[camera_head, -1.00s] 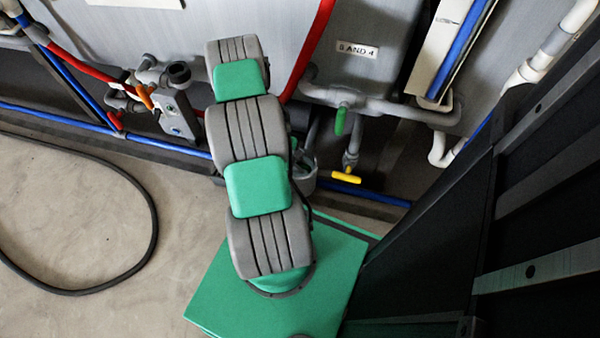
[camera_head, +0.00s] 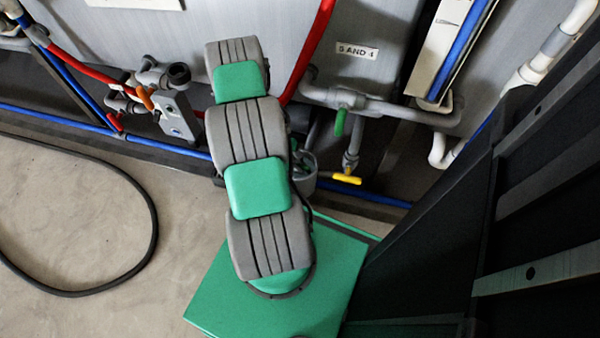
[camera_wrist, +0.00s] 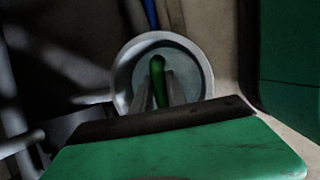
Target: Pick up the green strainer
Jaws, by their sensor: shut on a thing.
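The green strainer (camera_wrist: 157,68) shows in the wrist view as a slim green handle, upright or nearly so, inside a round grey bucket (camera_wrist: 122,72). My gripper (camera_wrist: 161,84) is over the bucket, with its two grey fingers on either side of the green handle and shut on it. The lower part of the strainer is hidden by the fingers and my wrist housing. In the head view my arm covers the gripper and the strainer. Part of the grey bucket (camera_head: 305,182) shows just right of my arm.
Grey tanks (camera_head: 250,20) with pipes stand along the back. A yellow-handled valve (camera_head: 346,178) and a green-handled valve (camera_head: 340,123) are close to the bucket's right. A dark frame (camera_head: 500,220) fills the right side. A black hose (camera_head: 150,225) lies on the open floor at left.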

